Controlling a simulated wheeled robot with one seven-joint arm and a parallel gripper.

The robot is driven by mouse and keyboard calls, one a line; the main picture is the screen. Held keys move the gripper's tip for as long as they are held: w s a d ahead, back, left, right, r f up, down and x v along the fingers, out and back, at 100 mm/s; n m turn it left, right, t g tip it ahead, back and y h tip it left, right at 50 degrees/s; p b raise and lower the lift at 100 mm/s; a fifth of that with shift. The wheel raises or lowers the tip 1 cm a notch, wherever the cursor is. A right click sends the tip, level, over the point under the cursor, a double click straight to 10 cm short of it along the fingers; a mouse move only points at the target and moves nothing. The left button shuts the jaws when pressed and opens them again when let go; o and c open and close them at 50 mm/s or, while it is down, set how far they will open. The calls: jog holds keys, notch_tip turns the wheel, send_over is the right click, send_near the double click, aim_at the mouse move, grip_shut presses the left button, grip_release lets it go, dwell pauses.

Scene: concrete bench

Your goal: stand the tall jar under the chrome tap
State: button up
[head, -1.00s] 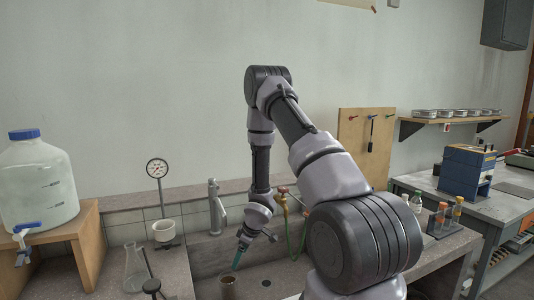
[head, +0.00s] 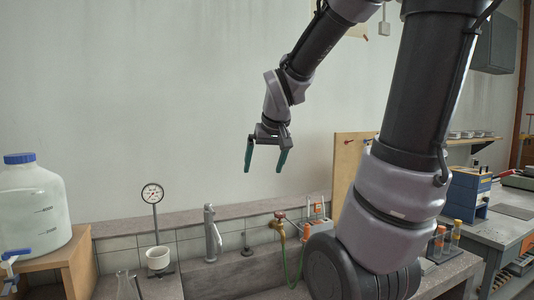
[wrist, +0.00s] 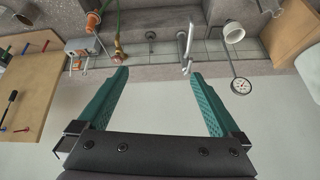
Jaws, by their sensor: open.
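The chrome tap (head: 211,232) stands at the back of the sink in the head view; it also shows in the wrist view (wrist: 184,44). The tall jar cannot be made out in either current view; the sink floor lies below the head picture. My gripper (head: 264,168) is raised high in front of the wall, above and to the right of the chrome tap. Its green fingers point down, apart, with nothing between them. In the wrist view my gripper (wrist: 160,74) is likewise open and empty.
A brass tap (head: 279,226) with a green hose is right of the chrome tap. A gauge (head: 152,194) and white cup (head: 158,258) stand left, near a glass flask (head: 125,286). A large jug (head: 33,205) is far left. A pegboard (head: 344,165) is right. Air around my gripper is free.

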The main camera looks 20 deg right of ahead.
jog(key=s+a+r+m+y, duration=0.1)
jog(key=s+a+r, duration=0.1)
jog(key=s, duration=0.4)
jog(key=s+a+r+m+y, duration=0.1)
jog(key=s+a+r, duration=0.1)
jog(key=s, duration=0.3)
jog(key=shift+s+a+r+t, duration=0.15)
jog(key=shift+s+r+t, duration=0.2)
jog(key=shift+r, duration=0.2)
